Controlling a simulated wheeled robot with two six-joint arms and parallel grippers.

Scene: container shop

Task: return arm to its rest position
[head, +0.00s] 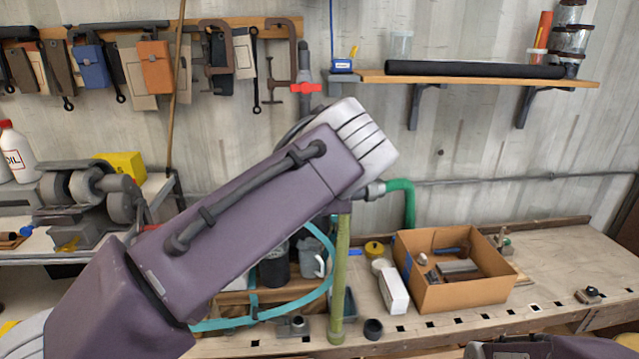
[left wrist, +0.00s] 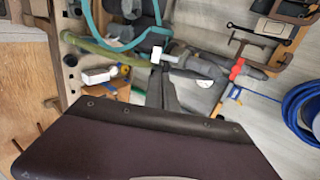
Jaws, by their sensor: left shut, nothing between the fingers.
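My left arm (head: 255,195) reaches from the lower left up across the middle of the head view, in front of the wall and the bench. It ends in a pale ridged part (head: 362,138); the fingers cannot be made out there. In the left wrist view, the dark fingers of my left gripper (left wrist: 163,88) stand beyond the purple housing, shut and empty. Part of my right arm (head: 545,346) shows at the bottom right edge of the head view. My right gripper is out of view.
A cardboard box (head: 470,292) with tools stands on the workbench (head: 575,260), with bare bench to its right. A green hose (head: 408,200) hangs near the arm's end. A shelf (head: 480,78) and hanging tools line the wall. A bench grinder (head: 90,190) is at left.

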